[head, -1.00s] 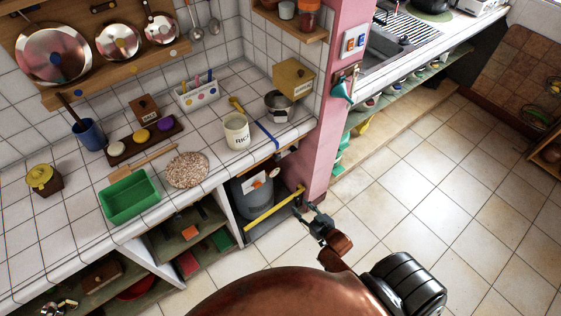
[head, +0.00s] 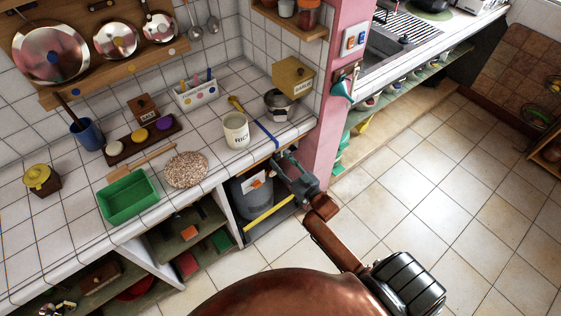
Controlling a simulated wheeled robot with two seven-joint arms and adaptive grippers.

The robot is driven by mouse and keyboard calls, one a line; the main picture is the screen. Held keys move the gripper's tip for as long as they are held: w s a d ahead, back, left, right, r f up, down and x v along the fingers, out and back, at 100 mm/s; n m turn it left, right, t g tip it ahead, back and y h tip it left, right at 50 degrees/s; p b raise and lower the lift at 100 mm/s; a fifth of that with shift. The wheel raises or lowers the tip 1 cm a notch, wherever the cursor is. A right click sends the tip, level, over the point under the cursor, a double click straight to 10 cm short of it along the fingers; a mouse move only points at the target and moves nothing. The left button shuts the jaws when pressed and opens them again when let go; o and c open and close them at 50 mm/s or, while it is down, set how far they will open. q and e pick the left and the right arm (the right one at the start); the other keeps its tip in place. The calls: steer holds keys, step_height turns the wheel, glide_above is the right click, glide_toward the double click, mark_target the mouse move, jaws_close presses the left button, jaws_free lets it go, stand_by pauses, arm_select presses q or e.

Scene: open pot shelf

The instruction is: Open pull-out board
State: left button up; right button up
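A thin wooden edge (head: 262,164), which looks like the pull-out board, shows just under the counter's front edge above the open bay. It looks flush with the counter, and its right part is hidden by my gripper. My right gripper (head: 279,163) reaches in from the lower right beside the pink pillar, with its fingers pointing at this edge. The fingers look apart with nothing between them; I cannot tell whether they touch the board. My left gripper is not in view.
A grey pot (head: 252,192) stands in the bay below, behind a yellow bar (head: 268,219). The pink pillar (head: 328,130) rises close to the gripper. The white tiled counter (head: 75,205) holds a rice pot (head: 236,131) and a green tray (head: 128,199). The floor at right is clear.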

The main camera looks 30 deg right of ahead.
steer(key=shift+w, duration=0.1)
steer(key=shift+c, duration=0.4)
jaws_close()
steer(key=shift+a, duration=0.1)
